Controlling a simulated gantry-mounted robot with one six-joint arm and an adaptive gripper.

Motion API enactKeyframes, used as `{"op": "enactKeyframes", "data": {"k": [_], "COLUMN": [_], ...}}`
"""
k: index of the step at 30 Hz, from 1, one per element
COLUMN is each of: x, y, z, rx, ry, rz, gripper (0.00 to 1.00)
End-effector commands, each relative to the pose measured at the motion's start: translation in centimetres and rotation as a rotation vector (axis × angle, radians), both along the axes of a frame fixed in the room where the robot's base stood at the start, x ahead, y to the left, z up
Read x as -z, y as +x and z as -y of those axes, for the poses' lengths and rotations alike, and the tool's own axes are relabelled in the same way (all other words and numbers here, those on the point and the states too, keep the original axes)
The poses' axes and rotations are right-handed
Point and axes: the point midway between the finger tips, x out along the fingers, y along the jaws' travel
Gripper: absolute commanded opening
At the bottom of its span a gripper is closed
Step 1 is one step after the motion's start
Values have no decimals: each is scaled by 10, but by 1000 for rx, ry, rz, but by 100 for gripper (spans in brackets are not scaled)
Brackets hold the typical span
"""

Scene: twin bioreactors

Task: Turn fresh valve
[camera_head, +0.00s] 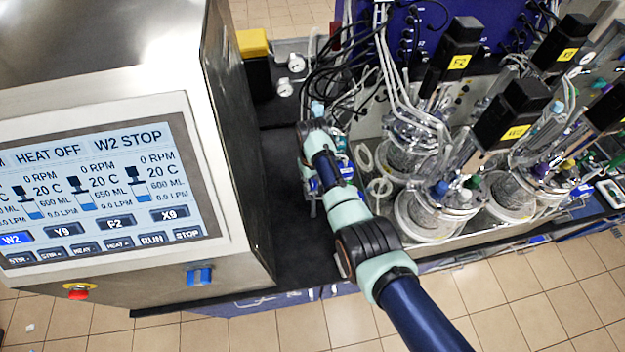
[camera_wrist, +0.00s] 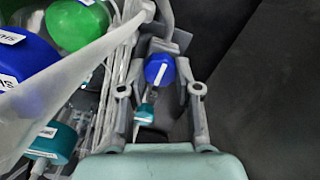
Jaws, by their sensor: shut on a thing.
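A blue valve knob (camera_wrist: 159,69) with a white stripe sits between the two grey fingers of my gripper (camera_wrist: 163,76) in the wrist view. My gripper is shut on this knob, and the stripe lies tilted. A small teal-capped part (camera_wrist: 144,114) with a label is just below the knob, between the fingers. I cannot read whether the knob is marked fresh. In the head view my arm reaches to the bottles left of the bioreactors, and it hides the gripper's fingers and the valve.
In the wrist view a green cap (camera_wrist: 77,24), a large blue cap (camera_wrist: 28,52) and a teal cap (camera_wrist: 52,143) crowd the left; the dark surface at right is clear. In the head view glass bioreactors (camera_head: 430,215) stand right of my arm, and a control screen (camera_head: 100,190) is at left.

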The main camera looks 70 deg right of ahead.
Motion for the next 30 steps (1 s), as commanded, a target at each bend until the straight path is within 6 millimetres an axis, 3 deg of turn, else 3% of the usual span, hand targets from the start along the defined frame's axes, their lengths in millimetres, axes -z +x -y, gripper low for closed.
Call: {"op": "enactKeyframes", "data": {"k": [18,19,23,30], "x": [-1,-1,-1,0], "y": [0,0,0,0], "z": [0,0,0,0], "rx": [-44,-44,-44,-43], "ry": [0,0,0,0], "rz": [0,0,0,0], "gripper": [0,34,56,58]}}
